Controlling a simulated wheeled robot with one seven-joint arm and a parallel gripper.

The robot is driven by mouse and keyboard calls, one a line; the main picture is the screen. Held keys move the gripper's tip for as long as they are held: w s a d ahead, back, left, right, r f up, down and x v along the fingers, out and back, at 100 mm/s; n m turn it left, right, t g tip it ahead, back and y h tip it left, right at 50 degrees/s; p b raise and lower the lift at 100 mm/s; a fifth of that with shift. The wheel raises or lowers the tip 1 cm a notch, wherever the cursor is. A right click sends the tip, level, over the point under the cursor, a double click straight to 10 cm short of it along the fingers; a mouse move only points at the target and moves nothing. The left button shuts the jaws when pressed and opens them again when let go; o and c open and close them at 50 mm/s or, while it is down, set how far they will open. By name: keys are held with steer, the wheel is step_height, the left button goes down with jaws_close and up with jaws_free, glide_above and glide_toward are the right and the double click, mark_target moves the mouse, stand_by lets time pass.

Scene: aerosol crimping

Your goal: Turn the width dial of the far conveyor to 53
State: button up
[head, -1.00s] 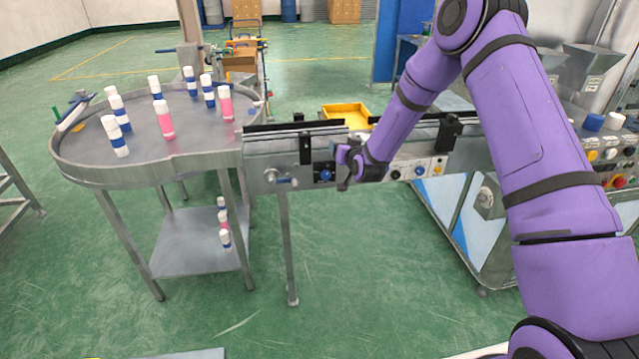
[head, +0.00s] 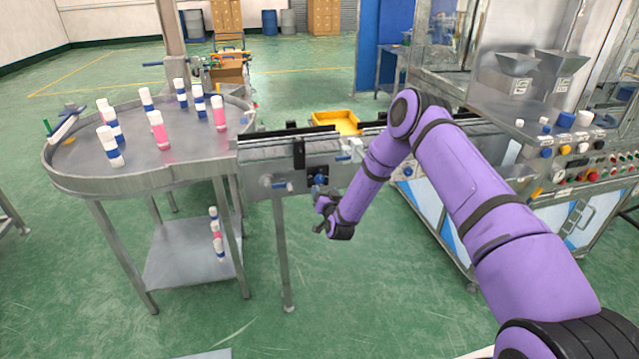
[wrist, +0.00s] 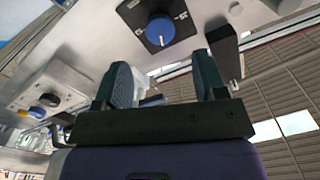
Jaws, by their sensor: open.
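A blue width dial (head: 320,180) sits on a black plate on the front side of the conveyor (head: 262,185) beside the round table. In the wrist view the dial (wrist: 160,31) shows near the top, with a small white mark and a scale too small to read. My gripper (head: 321,199) is just below and in front of the dial in the head view, partly covering its surroundings. In the wrist view its two fingers (wrist: 164,82) are apart and empty, and the dial lies beyond their tips, not between them.
A round metal table (head: 95,180) with several white, blue and pink bottles stands at the left. A yellow tray (head: 335,121) is behind the conveyor. A control panel (head: 590,165) with knobs is at the right. The floor in front of the conveyor is clear.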

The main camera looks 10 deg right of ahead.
mark_target(320, 181)
steer(key=w, duration=0.7)
steer(key=shift+w, duration=0.25)
steer(key=c, duration=0.9)
